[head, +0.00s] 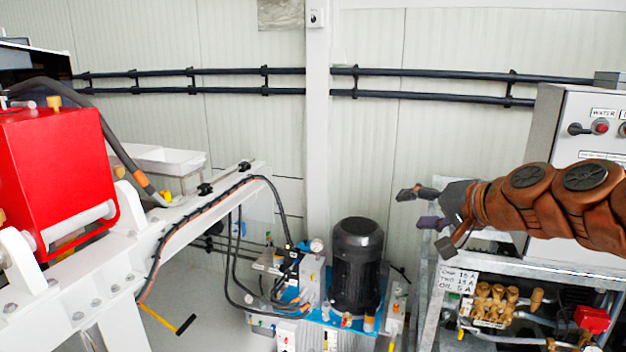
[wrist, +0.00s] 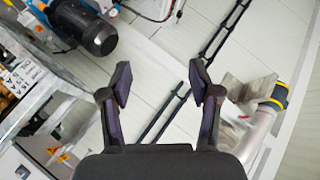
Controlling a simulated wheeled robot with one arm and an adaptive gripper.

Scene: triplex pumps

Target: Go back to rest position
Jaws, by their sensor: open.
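My gripper (head: 415,208) is at the right of the head view, at the end of my brown-covered arm, pointing left. Its fingers are spread apart with nothing between them. In the wrist view my gripper (wrist: 158,85) shows two dark fingers, wide apart, with the white wall panels and dark pipes behind the gap. In the head view it is in front of the wall, above and right of the black motor (head: 357,265), apart from it.
A grey control cabinet (head: 562,120) stands behind my arm at the right. Below it is a metal frame with brass pump parts (head: 492,305). A red box (head: 58,165) on white beams fills the left. Black pipes (head: 225,91) run along the wall.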

